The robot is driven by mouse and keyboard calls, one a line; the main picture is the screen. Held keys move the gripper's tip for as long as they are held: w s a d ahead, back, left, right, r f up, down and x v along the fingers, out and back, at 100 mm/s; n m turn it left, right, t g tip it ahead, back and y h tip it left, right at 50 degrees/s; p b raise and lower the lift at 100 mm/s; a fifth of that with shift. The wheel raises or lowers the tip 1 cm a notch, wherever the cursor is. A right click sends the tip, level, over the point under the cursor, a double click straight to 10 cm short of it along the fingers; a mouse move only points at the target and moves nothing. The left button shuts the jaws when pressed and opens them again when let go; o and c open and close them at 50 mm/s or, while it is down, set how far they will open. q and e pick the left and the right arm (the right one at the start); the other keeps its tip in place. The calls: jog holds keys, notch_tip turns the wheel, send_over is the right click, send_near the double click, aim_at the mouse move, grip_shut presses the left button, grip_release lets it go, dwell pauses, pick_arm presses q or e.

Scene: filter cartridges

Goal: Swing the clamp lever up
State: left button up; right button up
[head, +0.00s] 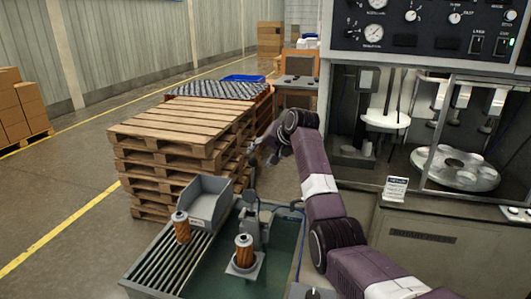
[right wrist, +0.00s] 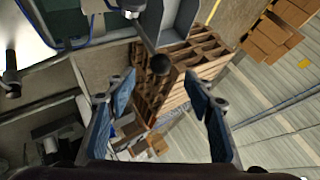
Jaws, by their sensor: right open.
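The clamp (head: 250,228) is a grey fixture at the edge of a green-floored tray. Its lever (head: 253,182) appears as a thin dark rod standing roughly upright. In the right wrist view the lever (right wrist: 148,38) ends in a black ball knob (right wrist: 160,65). My right gripper (head: 262,150) is open above the clamp, near the lever's top. In the right wrist view its blue-padded fingers (right wrist: 160,82) lie either side of the knob, apart from it. A copper-ribbed filter cartridge (head: 244,251) stands upright in the holder beside the clamp. My left gripper is not in view.
Another cartridge (head: 181,227) stands on a slatted rack (head: 165,270) at the left, by a grey bin (head: 208,203). Stacked wooden pallets (head: 180,140) stand behind the tray (head: 283,262). A machine with gauges and a round carousel (head: 457,170) is at right.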

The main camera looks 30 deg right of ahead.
jog(key=v, duration=0.3)
jog(key=shift+s, duration=0.1)
dwell(0.5)
